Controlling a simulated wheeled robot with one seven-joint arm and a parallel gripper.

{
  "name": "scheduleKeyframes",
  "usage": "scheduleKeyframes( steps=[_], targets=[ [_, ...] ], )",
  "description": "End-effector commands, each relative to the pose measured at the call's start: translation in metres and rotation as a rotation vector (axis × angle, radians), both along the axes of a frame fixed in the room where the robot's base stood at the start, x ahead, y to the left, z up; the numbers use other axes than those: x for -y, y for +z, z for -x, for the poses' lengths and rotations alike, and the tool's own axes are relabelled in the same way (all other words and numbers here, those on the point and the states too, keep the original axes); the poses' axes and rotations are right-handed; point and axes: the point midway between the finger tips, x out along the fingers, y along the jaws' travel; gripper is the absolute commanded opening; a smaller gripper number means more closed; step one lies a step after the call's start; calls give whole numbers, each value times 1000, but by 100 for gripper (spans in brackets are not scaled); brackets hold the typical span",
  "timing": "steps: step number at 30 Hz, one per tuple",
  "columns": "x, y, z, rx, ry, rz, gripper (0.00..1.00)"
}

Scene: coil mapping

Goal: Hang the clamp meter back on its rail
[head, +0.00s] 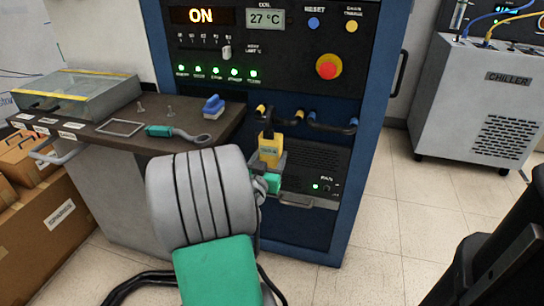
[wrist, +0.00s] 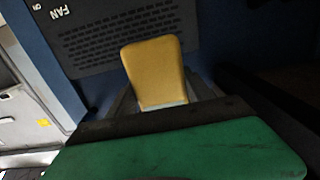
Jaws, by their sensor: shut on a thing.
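The clamp meter (head: 270,150) has a yellow body with a small display and a dark top. My gripper (head: 271,164) is shut on its lower body and holds it upright in front of the blue cabinet. The meter's dark top is close to the left black cable (head: 268,112); I cannot tell whether it touches or goes around it. In the wrist view the yellow back of the meter (wrist: 154,70) stands between my fingers, and its top is not distinguishable. A grey bar (head: 296,202) on the cabinet front, right of my gripper, may be the rail; I cannot be sure.
A second cable (head: 332,124) loops right of the meter. A chiller (head: 480,100) stands far right; floor between is clear.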

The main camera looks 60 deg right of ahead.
Motion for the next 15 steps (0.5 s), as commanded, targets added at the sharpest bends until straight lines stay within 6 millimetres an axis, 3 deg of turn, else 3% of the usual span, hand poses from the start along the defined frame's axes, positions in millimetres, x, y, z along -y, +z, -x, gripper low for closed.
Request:
scheduleKeyframes(
  steps=[15],
  targets=[
    [-29,0,4,2,1,3,5]
  ],
)
